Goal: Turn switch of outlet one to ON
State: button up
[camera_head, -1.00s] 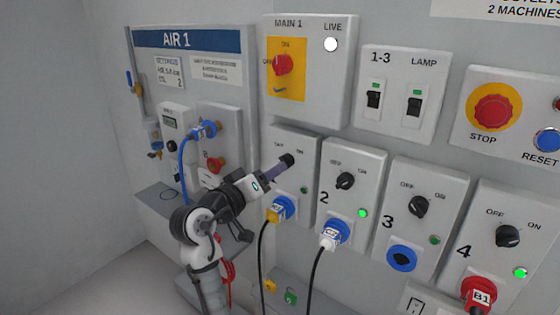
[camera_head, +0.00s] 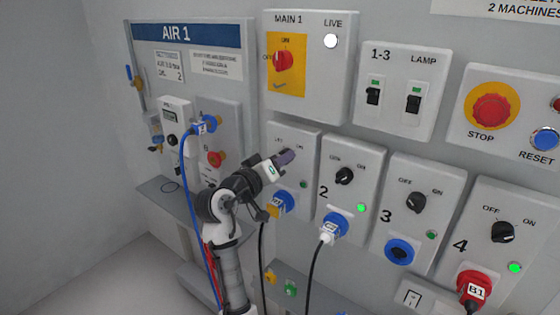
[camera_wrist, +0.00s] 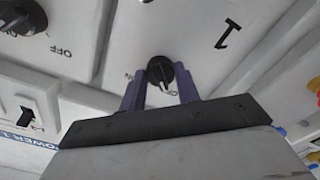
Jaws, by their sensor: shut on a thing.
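The outlet one panel (camera_head: 308,146) is a light grey box with a rotary switch at its top. In the wrist view its black switch knob (camera_wrist: 159,70) sits between the two purple fingers of my gripper (camera_wrist: 161,90), which is shut on it. A white mark on the knob points toward the bottom of that view; lettering beside it is partly covered. A large "1" shows on the panel. In the head view my gripper (camera_head: 287,157) hides the knob. The small lamp (camera_head: 303,184) of outlet one looks dark.
A blue-and-yellow plug (camera_head: 281,203) with a black cable sits below my gripper in outlet one. Outlet two (camera_head: 344,176) is close on the right, with a lit green lamp. A blue hose (camera_head: 187,175) hangs from the AIR 1 panel, left of my arm. The MAIN 1 box (camera_head: 307,70) is above.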

jog(key=shift+b, duration=0.35)
jog(key=shift+c, duration=0.4)
jog(key=shift+f+m, duration=0.1)
jog(key=shift+m, duration=0.3)
jog(key=m+b, duration=1.6)
jog(key=m, duration=0.1)
jog(key=o, duration=1)
